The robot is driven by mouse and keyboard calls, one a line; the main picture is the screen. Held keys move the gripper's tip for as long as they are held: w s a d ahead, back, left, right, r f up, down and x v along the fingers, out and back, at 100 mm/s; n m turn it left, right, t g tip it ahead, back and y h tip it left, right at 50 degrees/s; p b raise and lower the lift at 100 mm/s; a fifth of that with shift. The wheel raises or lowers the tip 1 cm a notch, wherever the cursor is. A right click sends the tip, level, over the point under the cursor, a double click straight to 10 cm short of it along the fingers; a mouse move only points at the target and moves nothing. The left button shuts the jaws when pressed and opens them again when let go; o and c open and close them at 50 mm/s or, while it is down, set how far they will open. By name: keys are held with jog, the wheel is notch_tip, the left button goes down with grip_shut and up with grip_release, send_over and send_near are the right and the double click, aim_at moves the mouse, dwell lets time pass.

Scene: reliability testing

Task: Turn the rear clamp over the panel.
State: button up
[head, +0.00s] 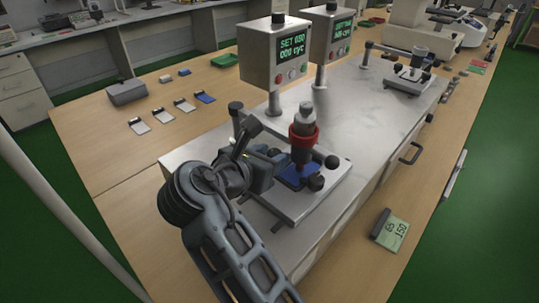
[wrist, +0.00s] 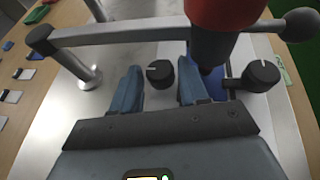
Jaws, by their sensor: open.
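The blue panel (head: 297,178) lies on the near test fixture, under a plunger with a red collar (head: 303,136). Two dark round clamp knobs with white marks show in the wrist view. The left knob (wrist: 160,73) stands between my fingertips, with gaps visible on both sides. The right knob (wrist: 261,75) is at the panel's right side; it also shows in the head view (head: 317,183). I cannot tell for certain which is the rear clamp. My gripper (wrist: 158,80) is open and holds nothing; in the head view my gripper (head: 262,172) partly hides the fixture's left side.
A horizontal bar (wrist: 125,33) with a ball end crosses just beyond my fingers. The plunger (wrist: 212,45) stands close to my right finger. A control box (head: 273,52) on a post stands behind.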

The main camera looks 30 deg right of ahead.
jog(key=shift+c, duration=0.2)
jog(key=c, duration=0.7)
jog(key=shift+r, duration=0.1)
